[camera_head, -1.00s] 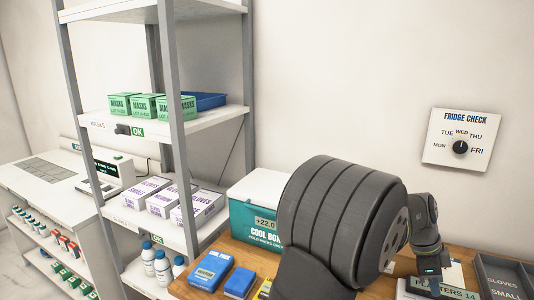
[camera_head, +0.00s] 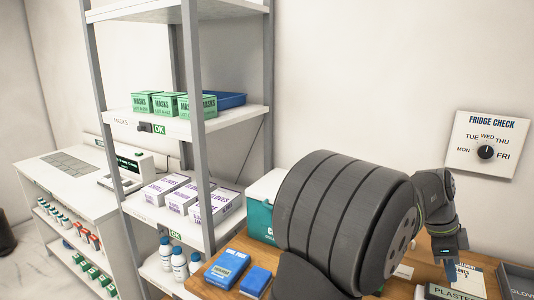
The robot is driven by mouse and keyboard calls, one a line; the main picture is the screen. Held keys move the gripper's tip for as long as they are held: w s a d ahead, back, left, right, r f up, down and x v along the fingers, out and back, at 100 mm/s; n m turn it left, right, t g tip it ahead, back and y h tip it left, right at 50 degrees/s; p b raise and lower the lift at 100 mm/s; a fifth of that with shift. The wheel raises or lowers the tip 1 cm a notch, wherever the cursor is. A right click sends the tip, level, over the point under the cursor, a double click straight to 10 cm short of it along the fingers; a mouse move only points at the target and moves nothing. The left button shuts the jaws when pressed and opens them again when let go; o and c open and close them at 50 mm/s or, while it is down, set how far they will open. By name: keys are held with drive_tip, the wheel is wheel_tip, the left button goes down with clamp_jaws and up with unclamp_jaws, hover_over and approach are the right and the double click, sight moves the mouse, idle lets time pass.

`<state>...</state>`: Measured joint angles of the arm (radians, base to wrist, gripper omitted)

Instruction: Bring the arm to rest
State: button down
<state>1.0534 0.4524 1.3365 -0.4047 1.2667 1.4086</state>
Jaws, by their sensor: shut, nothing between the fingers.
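My arm shows as a large dark grey ribbed link across the lower middle of the head view. My gripper (camera_head: 450,268) hangs from the slim wrist at the right, pointing down over the wooden counter (camera_head: 212,293). It is small in the picture, shut, with nothing held. A box marked PLASTERS (camera_head: 452,293) lies just below it; I cannot tell the gap between them. Much of the counter's middle is hidden behind my arm.
A teal and white cool box (camera_head: 262,220) stands partly behind my arm. Blue boxes (camera_head: 226,270) lie at the counter's left. A shelf rack (camera_head: 200,130) with masks and gloves rises at left. A dark tray (camera_head: 515,281) is at the right edge. A fridge check dial (camera_head: 486,146) hangs on the wall.

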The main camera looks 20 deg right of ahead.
drive_tip(key=c, duration=0.9)
unclamp_jaws()
drive_tip(key=shift+c, duration=0.2)
drive_tip(key=o, duration=0.4)
drive_tip(key=shift+w+f, duration=0.1)
drive_tip(key=shift+f, duration=0.05)
drive_tip(key=o, duration=0.5)
drive_tip(key=w+a+f+n+t+h, duration=0.1)
drive_tip(key=n, duration=0.1)
drive_tip(key=w+a+f+n+t, duration=0.1)
drive_tip(key=f+n, duration=0.1)
drive_tip(key=shift+w+a+f+h, duration=0.2)
drive_tip(key=shift+a+f+h, duration=0.05)
drive_tip(key=shift+a+h, duration=0.15)
drive_tip(key=shift+o, duration=0.2)
drive_tip(key=w+a+f+n+t+h, duration=0.1)
drive_tip(key=a+f+n+t+h, duration=0.1)
drive_tip(key=a+n+t, duration=0.45)
drive_tip(key=w+a+f+n+t+h, duration=0.1)
drive_tip(key=a+f+n+t+h, duration=0.15)
drive_tip(key=a+n, duration=0.65)
drive_tip(key=shift+w+d+f+m, duration=0.4)
drive_tip(key=shift+w+d+f, duration=0.3)
drive_tip(key=shift+w+d, duration=0.2)
drive_tip(key=shift+w+d+f+m, duration=0.45)
drive_tip(key=shift+w+d+f, duration=0.2)
drive_tip(key=shift+w+d, duration=0.25)
drive_tip(key=shift+w+d+f+m, duration=0.4)
drive_tip(key=shift+w+d+f, duration=0.35)
drive_tip(key=shift+w, duration=0.25)
